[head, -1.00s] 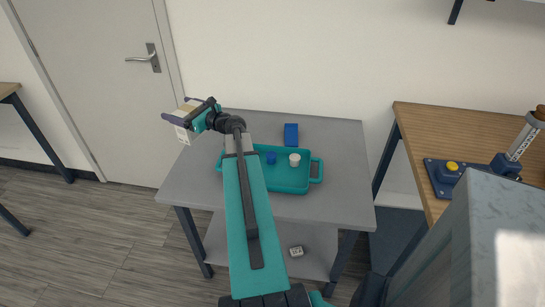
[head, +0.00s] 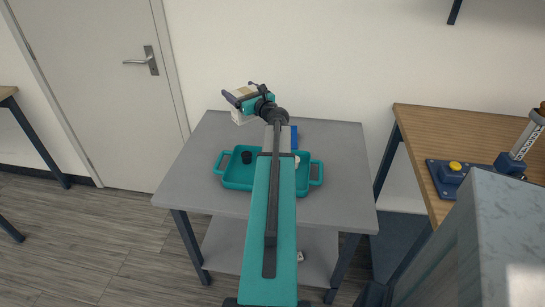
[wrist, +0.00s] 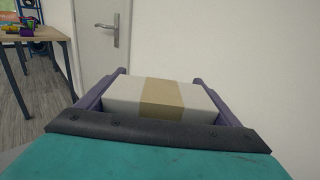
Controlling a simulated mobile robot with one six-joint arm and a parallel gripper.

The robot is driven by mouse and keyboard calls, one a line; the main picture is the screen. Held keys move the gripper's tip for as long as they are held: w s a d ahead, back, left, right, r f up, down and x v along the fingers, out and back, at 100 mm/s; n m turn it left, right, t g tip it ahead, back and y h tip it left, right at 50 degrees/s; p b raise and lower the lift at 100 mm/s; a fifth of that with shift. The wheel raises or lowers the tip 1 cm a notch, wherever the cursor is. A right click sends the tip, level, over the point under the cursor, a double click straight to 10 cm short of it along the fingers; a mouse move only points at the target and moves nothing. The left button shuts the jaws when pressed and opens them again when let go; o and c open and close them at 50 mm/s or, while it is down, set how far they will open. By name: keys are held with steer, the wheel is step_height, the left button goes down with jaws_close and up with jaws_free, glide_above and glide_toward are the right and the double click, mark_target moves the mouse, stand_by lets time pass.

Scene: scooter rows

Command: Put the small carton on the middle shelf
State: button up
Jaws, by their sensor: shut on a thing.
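The small carton (head: 238,117) is a white box with a tan tape band. My gripper (head: 243,99) is shut on it and holds it in the air near the back left of the grey table. In the wrist view the carton (wrist: 165,98) sits between the two purple fingers of my gripper (wrist: 160,92), its taped face showing. I cannot make out a middle shelf in these views; the table has a low grey shelf (head: 225,245) under its top.
A teal tray (head: 231,183) on the grey table (head: 340,160) holds a black cup (head: 246,157) and a white cup, partly behind my arm. A blue box (head: 294,136) stands behind it. A wooden bench (head: 425,125) and a grey cabinet (head: 500,215) are at right.

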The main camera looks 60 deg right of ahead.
steer(key=shift+f, duration=0.1)
step_height(320, 180, down, 6)
stand_by(0.5)
steer(key=shift+f, duration=0.1)
steer(key=shift+f+p, duration=0.3)
steer(key=shift+f, duration=1.5)
steer(key=shift+f, duration=0.15)
steer(key=o, duration=1.1)
steer(key=shift+r, duration=0.2)
